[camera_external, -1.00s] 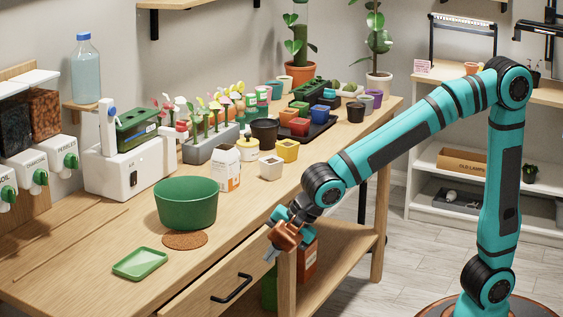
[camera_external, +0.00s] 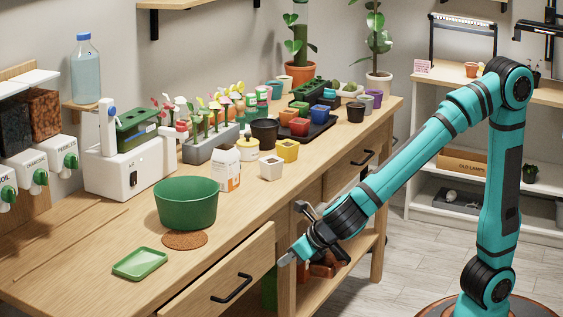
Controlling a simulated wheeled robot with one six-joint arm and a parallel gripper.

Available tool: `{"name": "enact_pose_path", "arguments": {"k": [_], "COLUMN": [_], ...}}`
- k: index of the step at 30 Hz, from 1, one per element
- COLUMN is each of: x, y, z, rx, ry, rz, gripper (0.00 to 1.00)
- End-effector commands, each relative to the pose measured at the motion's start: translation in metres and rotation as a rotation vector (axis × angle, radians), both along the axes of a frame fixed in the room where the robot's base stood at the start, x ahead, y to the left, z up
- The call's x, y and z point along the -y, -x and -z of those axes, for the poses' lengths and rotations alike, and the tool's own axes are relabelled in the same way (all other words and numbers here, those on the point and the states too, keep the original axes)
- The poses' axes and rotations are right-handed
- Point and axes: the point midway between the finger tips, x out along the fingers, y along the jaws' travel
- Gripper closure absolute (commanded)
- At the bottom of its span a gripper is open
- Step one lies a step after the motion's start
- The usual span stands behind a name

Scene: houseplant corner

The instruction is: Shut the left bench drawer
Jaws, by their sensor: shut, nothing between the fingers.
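The left bench drawer (camera_external: 210,276) has a wooden front with a black bar handle (camera_external: 231,288). It is under the front edge of the bench, at the bottom of the picture. My gripper (camera_external: 286,260) is shut and empty, just right of the drawer front's right end. Its fingertips point left. I cannot tell whether they touch the wood.
The wooden bench top (camera_external: 90,225) holds a green bowl (camera_external: 187,204), a green tray (camera_external: 140,263) and several pots. A right drawer handle (camera_external: 362,158) shows beyond my forearm. Terracotta items stand on the lower shelf behind my gripper. Floor (camera_external: 385,285) is clear to the right.

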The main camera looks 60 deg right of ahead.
Motion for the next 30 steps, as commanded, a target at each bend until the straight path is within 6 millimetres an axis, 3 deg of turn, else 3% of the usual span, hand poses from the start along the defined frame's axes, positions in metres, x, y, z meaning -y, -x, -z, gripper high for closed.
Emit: {"name": "enact_pose_path", "arguments": {"k": [11,19,30], "x": [0.0,0.0,0.0], "y": [-0.046,-0.077,-0.082], "z": [0.044,0.042,0.042], "rx": [-0.002,-0.001,-0.002], "ry": [-0.001,-0.003,-0.003], "rz": [0.002,0.003,0.001], "gripper": [1.0,1.0,1.0]}}
